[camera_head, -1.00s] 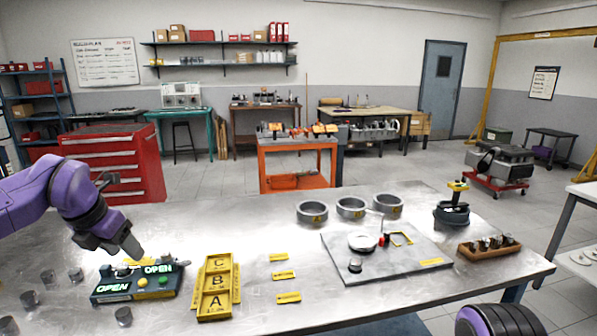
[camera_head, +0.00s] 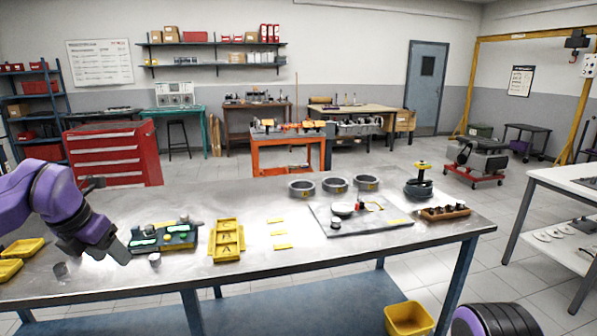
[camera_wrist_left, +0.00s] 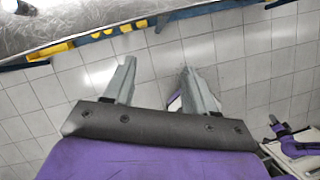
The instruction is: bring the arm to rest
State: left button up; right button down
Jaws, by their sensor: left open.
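My left arm comes in from the left of the head view, with its purple and dark wrist over the left part of the steel workbench (camera_head: 330,255). My left gripper (camera_head: 121,252) points down and right, by the front left of the green-lit fixture (camera_head: 165,236). In the left wrist view, the left gripper (camera_wrist_left: 158,80) has its two grey fingers well apart with nothing between them. Bare floor tiles show beyond the fingers, and the bench edge (camera_wrist_left: 75,45) crosses the upper left. My right gripper does not show.
On the bench are a yellow lettered tray (camera_head: 228,240), yellow labels, three metal rings, a grey plate (camera_head: 375,226) and a wooden holder (camera_head: 445,213). Small yellow bins (camera_head: 22,248) sit at the left. A yellow bin (camera_head: 408,318) stands below the bench.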

pick_arm(q)
jog(key=s+d+f+m+t+y, duration=0.2)
jog(key=d+f+m+y, duration=0.15)
jog(key=f+m, duration=0.6)
jog(key=s+d+f+m+t+y, duration=0.15)
jog(key=f+m+y, duration=0.3)
jog(key=f, duration=1.05)
jog(key=s+d+f+m+h, duration=0.35)
jog(key=s+f+m, duration=0.35)
jog(key=s+f, duration=0.35)
jog(key=s+f+m+g, duration=0.2)
jog(key=s+f+m, duration=0.1)
jog(key=s, duration=0.7)
jog(key=s+f+m+g, duration=0.2)
jog(key=s+f, duration=0.3)
jog(key=s, duration=0.5)
jog(key=shift+s+f+m+g, duration=0.25)
jog(key=shift+f+m+g, duration=0.1)
jog(key=shift+m, duration=0.25)
